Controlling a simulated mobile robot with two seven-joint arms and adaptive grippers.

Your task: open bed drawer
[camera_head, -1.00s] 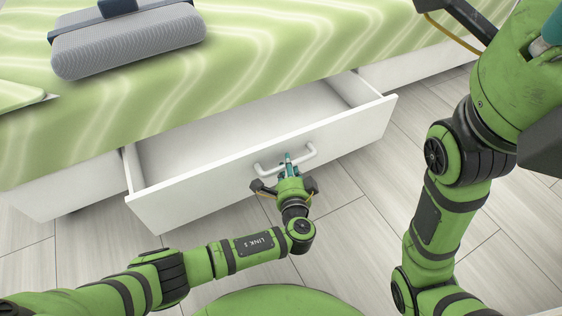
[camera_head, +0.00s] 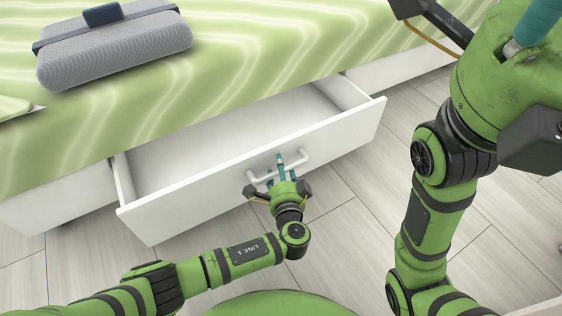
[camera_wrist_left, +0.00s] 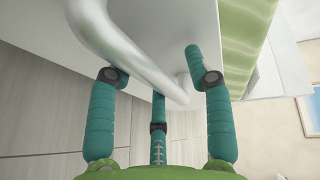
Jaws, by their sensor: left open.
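The white bed drawer (camera_head: 230,190) stands well out from the bed, its empty inside showing in the head view. Its curved handle (camera_head: 300,157) is on the front panel and crosses the left wrist view (camera_wrist_left: 128,52). My left gripper (camera_head: 281,168) is at the handle, with its teal fingers open. In the wrist view, its fingers (camera_wrist_left: 155,85) lie on both sides of the handle bar; whether they touch it is not clear. My right gripper (camera_head: 515,55) is partly cut off at the upper right, away from the drawer, and its fingers' opening cannot be judged.
The bed (camera_head: 245,45) has a green wavy cover hanging over the drawer's top edge. Other white bed-base panels (camera_head: 60,200) flank the drawer. Pale plank floor (camera_head: 345,215) is clear in front.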

